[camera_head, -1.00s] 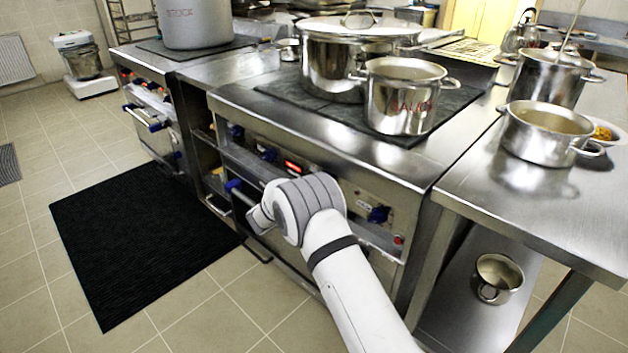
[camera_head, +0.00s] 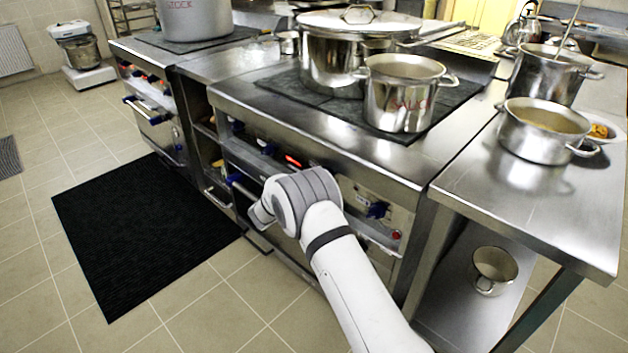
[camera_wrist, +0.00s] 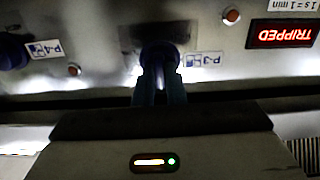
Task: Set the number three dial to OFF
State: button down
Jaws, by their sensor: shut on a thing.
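In the wrist view, which shows the panel upside down, my gripper (camera_wrist: 159,84) is shut on a dark blue dial (camera_wrist: 160,54). An upside-down label beside this dial appears to read P.3, so I take it as the number three dial. The fingers and shadow hide its pointer, so I cannot tell its setting. In the head view my wrist and forearm hide the gripper and this dial.
Another blue dial (camera_wrist: 12,51) has a P.4 label; it shows right of my arm in the head view (camera_head: 377,209). A red display (camera_wrist: 283,34) reads TRIPPED. Pots, including a steel pot (camera_head: 402,93), stand above. A black mat (camera_head: 145,235) lies on the floor.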

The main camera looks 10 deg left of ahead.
jog(key=shift+a+r, duration=0.1)
jog(key=shift+a, duration=0.05)
jog(key=c, duration=1.5)
grip_release()
jog(key=v, duration=0.7)
jog(key=shift+s+a, duration=0.15)
jog(key=shift+s, duration=0.2)
